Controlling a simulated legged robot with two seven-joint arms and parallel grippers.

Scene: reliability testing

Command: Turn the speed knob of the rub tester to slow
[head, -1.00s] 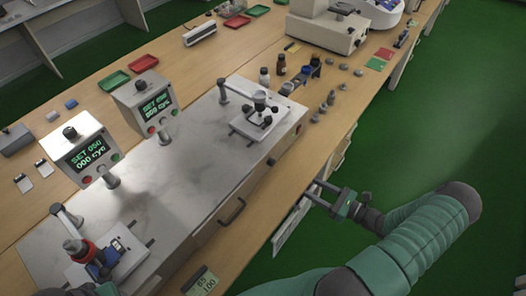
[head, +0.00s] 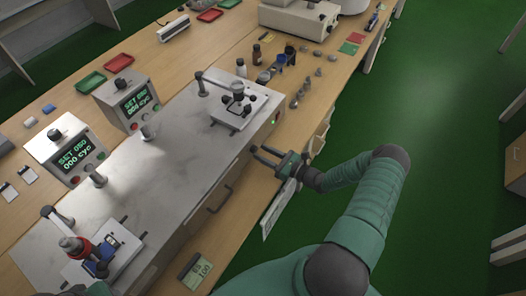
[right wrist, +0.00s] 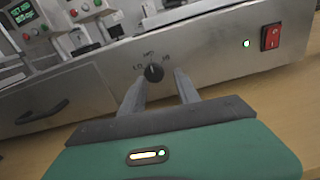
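The rub tester (head: 160,165) is a long grey metal box along the bench. In the right wrist view its front panel (right wrist: 215,60) carries a black round speed knob (right wrist: 153,73) with a LO mark at left, HI at right and a small label above. The knob's pointer seems to face up, but is hard to read. My right gripper (head: 268,158) is open in front of the panel. In the right wrist view its two fingers (right wrist: 160,88) lie either side of the knob, with nothing clearly gripped. Part of my left gripper (head: 92,284) shows at the lower left; its fingers are unclear.
A green lamp (right wrist: 246,43) is lit beside a red switch (right wrist: 270,37). A drawer-like handle (right wrist: 42,112) sticks out left of the knob. Two display boxes (head: 128,98) (head: 66,150) stand behind the tester. Small bottles and weights (head: 302,92) stand on the bench at right.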

